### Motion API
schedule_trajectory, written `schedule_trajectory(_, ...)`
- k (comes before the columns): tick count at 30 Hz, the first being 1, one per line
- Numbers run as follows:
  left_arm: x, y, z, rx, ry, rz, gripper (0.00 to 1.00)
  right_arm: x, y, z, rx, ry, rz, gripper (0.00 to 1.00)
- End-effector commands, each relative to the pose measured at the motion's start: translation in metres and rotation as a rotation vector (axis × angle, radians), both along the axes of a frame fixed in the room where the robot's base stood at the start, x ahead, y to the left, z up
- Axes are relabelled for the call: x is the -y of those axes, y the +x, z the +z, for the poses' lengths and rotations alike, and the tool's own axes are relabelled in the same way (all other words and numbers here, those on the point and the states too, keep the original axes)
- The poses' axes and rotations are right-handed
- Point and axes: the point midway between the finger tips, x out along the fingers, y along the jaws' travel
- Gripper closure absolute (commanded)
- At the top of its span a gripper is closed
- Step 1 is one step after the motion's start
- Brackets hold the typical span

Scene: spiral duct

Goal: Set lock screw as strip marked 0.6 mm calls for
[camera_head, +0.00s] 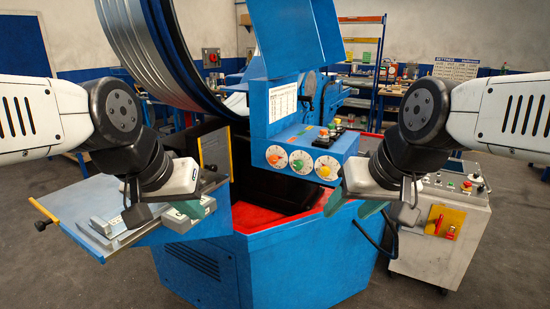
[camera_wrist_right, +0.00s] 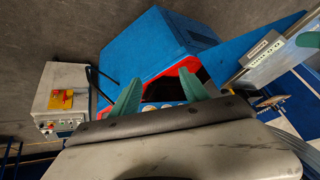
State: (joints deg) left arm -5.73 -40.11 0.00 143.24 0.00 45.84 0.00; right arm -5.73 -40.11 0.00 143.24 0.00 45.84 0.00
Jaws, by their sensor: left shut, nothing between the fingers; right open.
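Three white dials sit on the blue machine's front panel: a red-orange knob (camera_head: 275,156), a green knob (camera_head: 301,162) and a yellow knob (camera_head: 325,169). I cannot tell which part is the lock screw. Grey pieces (camera_head: 107,226) lie on the left side table; a labelled piece (camera_wrist_right: 262,46) shows in the right wrist view. Their markings are too small to read. My left gripper (camera_head: 187,208) is shut and empty over the table's right part. My right gripper (camera_head: 355,204) is open and empty, in front of and below the yellow knob. Its spread green fingertips (camera_wrist_right: 160,94) show in the wrist view.
The side table (camera_head: 80,201) has a yellow-ended handle. A chart (camera_head: 283,102) is on the machine, and a settings board (camera_head: 455,70) hangs at the back. A grey control cabinet (camera_head: 410,255) stands at right, with a cable near my right gripper. A red-lined tray (camera_head: 262,220) lies below the dials.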

Motion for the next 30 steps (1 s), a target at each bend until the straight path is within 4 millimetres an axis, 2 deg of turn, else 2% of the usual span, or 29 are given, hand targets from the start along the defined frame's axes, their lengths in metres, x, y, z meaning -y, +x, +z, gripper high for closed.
schedule_trajectory(15,0.000,0.000,0.000,0.000,0.000,0.000,1.00,0.000,0.000,0.000,0.000,0.000,0.000,0.46)
schedule_trajectory(17,0.000,0.000,0.000,0.000,0.000,0.000,1.00,-0.001,0.004,0.000,0.003,0.002,-0.005,0.46)
schedule_trajectory(19,0.000,0.000,0.000,0.000,0.000,0.000,1.00,-0.004,0.016,0.002,0.018,0.009,-0.018,0.46)
schedule_trajectory(20,0.000,0.000,0.000,0.000,0.000,0.000,1.00,-0.006,0.025,0.003,0.028,0.014,-0.028,0.46)
schedule_trajectory(23,0.000,0.000,0.000,0.000,0.000,0.000,1.00,-0.020,0.067,0.006,0.082,0.048,-0.072,0.46)
schedule_trajectory(27,0.000,0.000,0.000,0.000,0.000,0.000,1.00,-0.052,0.145,0.009,0.189,0.152,-0.149,0.46)
schedule_trajectory(30,0.000,0.000,0.000,0.000,0.000,0.000,1.00,-0.079,0.196,0.007,0.261,0.257,-0.197,0.46)
